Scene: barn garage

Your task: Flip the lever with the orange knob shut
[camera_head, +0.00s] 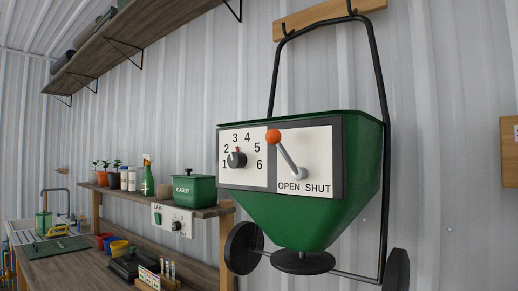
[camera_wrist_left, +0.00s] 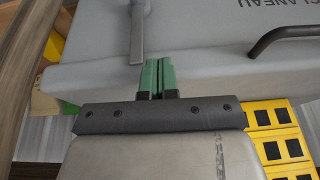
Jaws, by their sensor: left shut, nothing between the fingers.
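The lever's orange knob (camera_head: 273,136) is at the upper left of its white panel on the green spreader hopper (camera_head: 310,218) in the head view. Its grey shaft (camera_head: 288,156) runs down to a pivot just above the words OPEN and SHUT, so the lever leans left, to the OPEN side. My left gripper (camera_wrist_left: 157,62) shows only in the left wrist view, with its green fingers shut and empty, in front of a grey surface and away from the lever. My right gripper is not in view.
Beside the lever is a numbered dial (camera_head: 237,159). The hopper hangs by a black handle frame from a wooden rail (camera_head: 330,14). A workbench (camera_head: 100,265) with a green caddy (camera_head: 194,190) stands left. The wrist view shows a grey lidded box (camera_wrist_left: 225,45) and yellow crate (camera_wrist_left: 285,130).

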